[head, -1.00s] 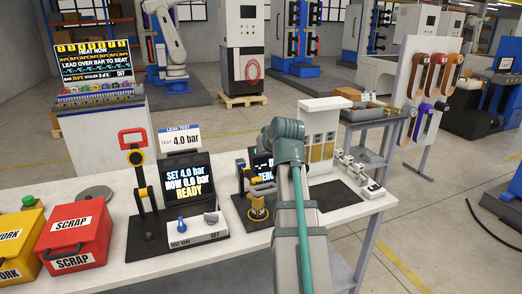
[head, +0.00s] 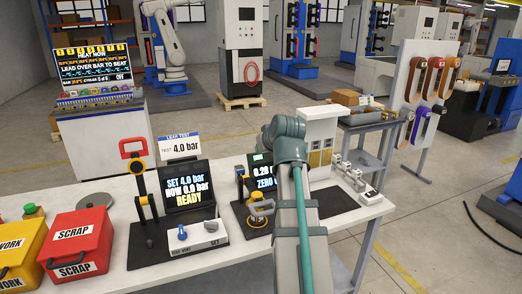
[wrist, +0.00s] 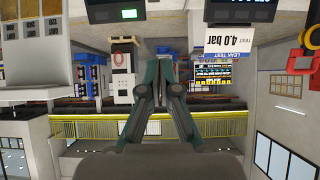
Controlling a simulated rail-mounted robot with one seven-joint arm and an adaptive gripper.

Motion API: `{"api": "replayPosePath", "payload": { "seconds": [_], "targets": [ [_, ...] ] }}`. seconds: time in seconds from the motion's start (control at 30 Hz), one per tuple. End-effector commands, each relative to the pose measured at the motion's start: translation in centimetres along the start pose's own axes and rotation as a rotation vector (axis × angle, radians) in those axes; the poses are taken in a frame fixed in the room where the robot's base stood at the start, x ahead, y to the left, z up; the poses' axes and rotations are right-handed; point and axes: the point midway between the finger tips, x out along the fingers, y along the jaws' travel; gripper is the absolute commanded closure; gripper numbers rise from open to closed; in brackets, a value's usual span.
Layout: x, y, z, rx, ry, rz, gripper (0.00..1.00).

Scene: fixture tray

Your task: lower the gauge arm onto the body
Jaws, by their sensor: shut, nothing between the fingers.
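The gauge station (head: 238,216) stands on the bench in the head view, left of my arm. Its small display (head: 262,170) reads about 0.20 with ZERO below; the right side is hidden by my arm. The yellow gauge arm (head: 261,208) appears low, at the yellowish body (head: 257,221); contact is too small to tell. My gripper (wrist: 160,55) shows in the wrist view with its two dark green fingers together and nothing between them. It is not visible in the head view, so its distance from the gauge arm cannot be judged.
The leak-test stand with a red handle (head: 133,148) and READY screen (head: 185,186) is left of the gauge. A grey-white cabinet (head: 320,130) and a row of small fixtures (head: 355,176) stand to the right.

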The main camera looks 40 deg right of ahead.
Motion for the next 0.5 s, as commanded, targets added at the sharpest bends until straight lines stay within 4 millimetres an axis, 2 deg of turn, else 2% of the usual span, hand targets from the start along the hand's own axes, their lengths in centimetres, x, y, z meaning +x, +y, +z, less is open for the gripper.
{"api": "replayPosePath", "payload": {
  "seconds": [0.03, 0.2, 0.33, 0.5],
  "targets": [
    [-0.4, -0.1, 2.3, 0.001, -0.001, 0.002, 1.0],
    [-1.9, -0.1, 5.8, 0.002, 0.0, 0.001, 1.0],
    [-3.0, 0.0, 7.8, 0.001, 0.0, 0.003, 1.0],
    [-3.7, 0.0, 9.1, 0.001, 0.0, 0.0, 1.0]
  ]
}}
